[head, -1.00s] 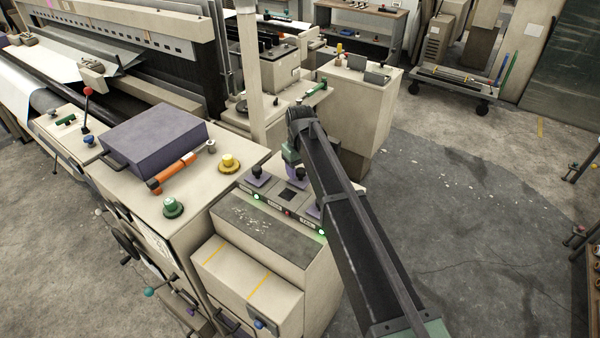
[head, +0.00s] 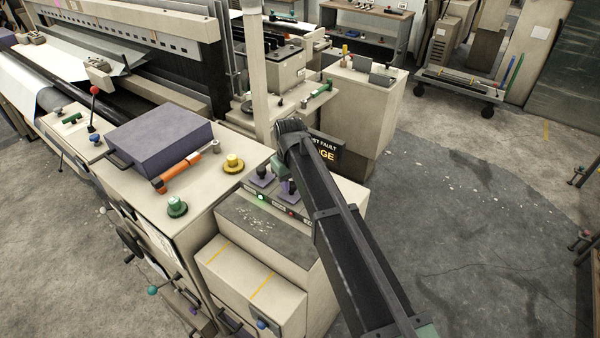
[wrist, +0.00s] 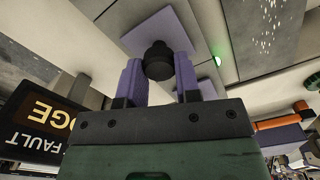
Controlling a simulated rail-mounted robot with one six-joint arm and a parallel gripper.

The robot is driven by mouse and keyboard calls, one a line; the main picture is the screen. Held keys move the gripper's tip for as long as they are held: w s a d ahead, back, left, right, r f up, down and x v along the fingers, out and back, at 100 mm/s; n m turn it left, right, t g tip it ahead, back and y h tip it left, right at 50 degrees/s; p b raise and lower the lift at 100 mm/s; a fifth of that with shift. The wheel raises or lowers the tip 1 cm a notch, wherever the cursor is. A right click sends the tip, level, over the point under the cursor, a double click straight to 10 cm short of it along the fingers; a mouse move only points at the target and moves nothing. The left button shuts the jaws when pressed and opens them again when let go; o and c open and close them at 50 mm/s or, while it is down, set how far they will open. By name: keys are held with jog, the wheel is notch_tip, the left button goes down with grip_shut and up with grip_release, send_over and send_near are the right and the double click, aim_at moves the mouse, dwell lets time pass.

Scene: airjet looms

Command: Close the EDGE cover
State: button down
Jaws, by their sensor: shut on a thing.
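The purple covers with black knobs sit on the panel of the beige console in the head view; the left cover (head: 262,179) shows plainly. Beside it a black knob (head: 290,187) stands at the middle place, partly hidden by my arm. In the wrist view my gripper (wrist: 159,68) has its two purple fingers shut on a black knob (wrist: 158,55), with a purple square plate (wrist: 160,32) around it. I cannot tell whether the held cover lies flat on the panel. No cover label is readable. My arm hides the panel's right end.
A purple box (head: 160,140), an orange handle (head: 176,173), a yellow knob (head: 232,163) and a green knob (head: 177,207) are on the machine top at left. Open floor lies at right.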

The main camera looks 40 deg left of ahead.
aim_at(291, 182)
jog(key=c, duration=0.8)
grip_release()
jog(key=shift+w, duration=0.15)
notch_tip(291, 182, up, 11)
jog(key=p, duration=1.1)
jog(key=shift+f, duration=0.15)
